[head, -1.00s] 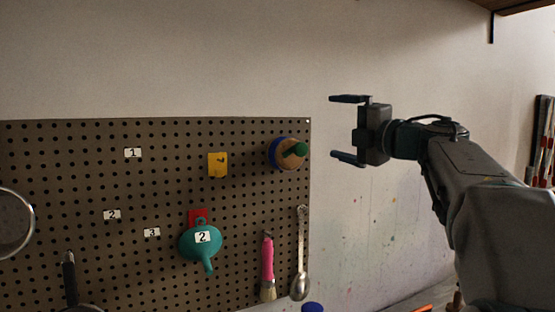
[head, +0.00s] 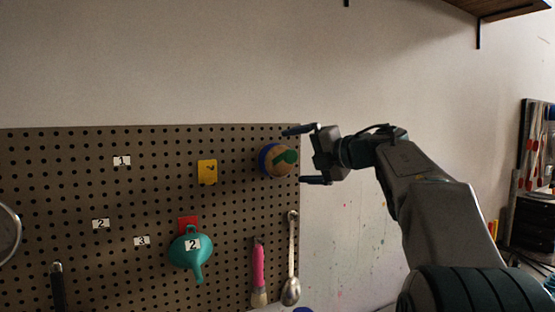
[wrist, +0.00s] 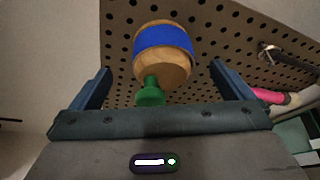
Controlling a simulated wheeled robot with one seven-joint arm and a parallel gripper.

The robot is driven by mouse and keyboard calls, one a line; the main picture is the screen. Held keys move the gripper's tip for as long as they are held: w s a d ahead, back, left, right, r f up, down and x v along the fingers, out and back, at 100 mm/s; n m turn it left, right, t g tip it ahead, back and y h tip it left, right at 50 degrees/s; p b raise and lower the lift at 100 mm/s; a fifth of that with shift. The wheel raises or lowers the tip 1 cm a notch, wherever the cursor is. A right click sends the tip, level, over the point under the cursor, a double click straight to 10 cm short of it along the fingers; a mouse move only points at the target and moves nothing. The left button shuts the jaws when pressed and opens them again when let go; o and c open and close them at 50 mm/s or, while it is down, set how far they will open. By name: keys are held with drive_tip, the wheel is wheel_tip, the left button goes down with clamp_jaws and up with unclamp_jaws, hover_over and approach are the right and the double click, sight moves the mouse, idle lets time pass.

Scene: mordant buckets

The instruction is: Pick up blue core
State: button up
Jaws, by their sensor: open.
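The blue core shows in the head view as a round wooden piece with a blue band (head: 266,160), at the upper right of the pegboard. A green peg or knob (head: 287,156) sticks out of its front. In the wrist view the wooden piece with its blue band (wrist: 165,38) is ahead, with the green knob pointing towards me. My gripper (head: 305,156) is open and empty just right of it. In the wrist view the fingers of my gripper (wrist: 160,75) stand on either side of the green knob, without visible contact.
The pegboard (head: 120,260) also holds a yellow tag (head: 207,172), a teal funnel (head: 190,252) over a red tag, a pink-handled brush (head: 258,270) and a spoon (head: 291,260). A shelf (head: 510,8) is at upper right.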

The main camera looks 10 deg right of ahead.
sight(287, 173)
drive_tip(key=p+x, duration=0.1)
drive_tip(key=x, duration=0.3)
drive_tip(key=shift+w+f, duration=0.2)
drive_tip(key=shift+w, duration=0.2)
drive_tip(key=c, duration=1)
drive_tip(key=shift+c, duration=0.2)
drive_tip(key=shift+s, duration=0.15)
drive_tip(key=shift+s+d+r+b, duration=0.1)
drive_tip(key=shift+s+d+b, duration=0.75)
drive_tip(key=shift+s, duration=1.95)
drive_tip(key=shift+s+d+r+b, duration=0.1)
drive_tip(key=shift+s+d+b, duration=0.75)
drive_tip(key=shift+s, duration=2)
drive_tip(key=shift+s+d+b, duration=0.65)
drive_tip(key=shift+s+d, duration=0.4)
drive_tip(key=shift+s, duration=1.75)
